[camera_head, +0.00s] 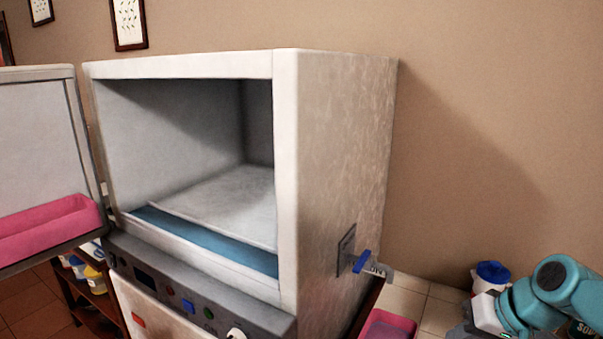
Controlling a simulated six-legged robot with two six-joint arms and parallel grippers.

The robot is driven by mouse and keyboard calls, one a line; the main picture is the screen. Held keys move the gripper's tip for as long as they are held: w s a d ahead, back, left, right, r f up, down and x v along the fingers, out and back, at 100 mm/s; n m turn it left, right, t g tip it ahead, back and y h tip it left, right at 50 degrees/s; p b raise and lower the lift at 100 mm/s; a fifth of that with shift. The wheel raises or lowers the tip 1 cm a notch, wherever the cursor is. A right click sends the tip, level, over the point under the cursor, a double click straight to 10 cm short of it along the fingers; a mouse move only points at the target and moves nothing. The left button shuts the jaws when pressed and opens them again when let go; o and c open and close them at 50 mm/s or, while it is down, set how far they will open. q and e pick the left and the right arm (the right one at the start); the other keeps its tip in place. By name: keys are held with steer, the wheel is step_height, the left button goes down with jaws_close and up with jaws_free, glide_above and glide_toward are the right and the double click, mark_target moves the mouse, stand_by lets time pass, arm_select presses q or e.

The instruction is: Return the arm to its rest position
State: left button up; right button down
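Part of my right arm, teal and white, shows at the bottom right corner. Its gripper fingers cannot be made out there, and the lower part of the arm is cut off by the picture edge. My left arm and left gripper do not show. A large pale box-shaped appliance (340,150) fills the middle, with its front open. Its inside looks empty apart from a blue strip (205,240) along the front of its floor.
The appliance's open door (35,140) stands at the left, with a pink tray (50,228) against it. A control panel (190,290) runs below the opening. A blue lever (362,262) sticks out on the right side. A blue-lidded white container (491,275) stands behind my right arm.

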steer(key=s+a+f+g, duration=0.1)
steer(key=a+f, duration=0.3)
steer(key=f, duration=0.7)
steer(key=s+a+f+g, duration=0.1)
steer(key=a+f, duration=0.2)
steer(key=f, duration=0.8)
steer(key=s+a+f+g, duration=0.1)
steer(key=s+a+f, duration=0.3)
steer(key=s+f, duration=0.4)
steer(key=s+a+f+g, duration=0.1)
steer(key=s+a+f, duration=0.4)
steer(key=s+f, duration=0.3)
steer(key=shift+s+a+f+g, duration=0.3)
steer(key=shift+s, duration=0.8)
